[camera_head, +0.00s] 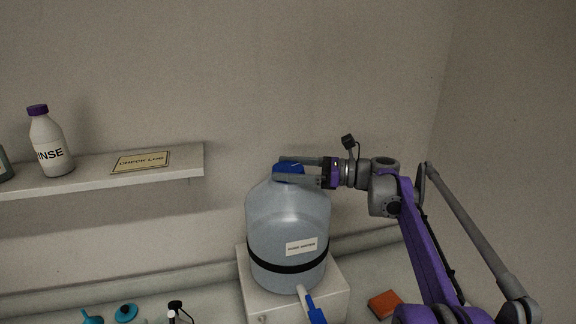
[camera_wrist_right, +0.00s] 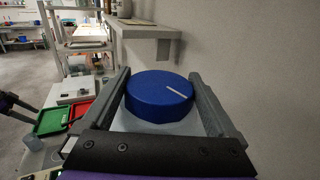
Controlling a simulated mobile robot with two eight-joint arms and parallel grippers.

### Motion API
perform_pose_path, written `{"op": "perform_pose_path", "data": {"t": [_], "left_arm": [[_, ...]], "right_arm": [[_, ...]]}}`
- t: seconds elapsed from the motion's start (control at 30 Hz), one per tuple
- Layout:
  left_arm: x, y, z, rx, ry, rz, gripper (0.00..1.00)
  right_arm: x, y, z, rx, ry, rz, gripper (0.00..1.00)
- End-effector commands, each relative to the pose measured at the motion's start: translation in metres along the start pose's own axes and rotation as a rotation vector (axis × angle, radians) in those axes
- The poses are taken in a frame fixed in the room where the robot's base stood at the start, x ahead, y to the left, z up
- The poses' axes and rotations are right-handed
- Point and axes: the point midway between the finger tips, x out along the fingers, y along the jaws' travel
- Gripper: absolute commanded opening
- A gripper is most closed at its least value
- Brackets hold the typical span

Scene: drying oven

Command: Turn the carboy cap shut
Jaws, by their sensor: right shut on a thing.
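The carboy (camera_head: 286,222) is a large translucent grey-blue jug with a black band and a white label, standing upright on a white block (camera_head: 333,297). Its blue cap (camera_head: 289,170) sits on the neck; in the right wrist view the cap (camera_wrist_right: 158,94) fills the middle and has a white line pointing to the right. My right gripper (camera_head: 288,170) comes in from the right, with one finger on each side of the cap. It is shut on the cap, and its fingers (camera_wrist_right: 160,97) also show in the right wrist view.
A wall shelf (camera_head: 190,163) at the left holds a purple-capped rinse bottle (camera_head: 50,145) and a yellow sign (camera_head: 141,162). A blue-handled spigot (camera_head: 312,306) sticks out at the carboy's front. An orange-brown block (camera_head: 384,303) lies to the right, and teal items (camera_head: 126,312) stand at lower left.

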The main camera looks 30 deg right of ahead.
Motion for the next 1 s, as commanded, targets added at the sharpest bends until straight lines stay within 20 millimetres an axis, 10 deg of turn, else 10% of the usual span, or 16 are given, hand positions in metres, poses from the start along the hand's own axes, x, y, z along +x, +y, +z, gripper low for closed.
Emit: {"op": "perform_pose_path", "data": {"t": [1.0], "left_arm": [[-0.0055,0.0,-0.0116,0.0,0.014,0.0,0.9]], "right_arm": [[0.0001,0.0001,-0.0006,0.001,0.002,0.445,0.38]]}}
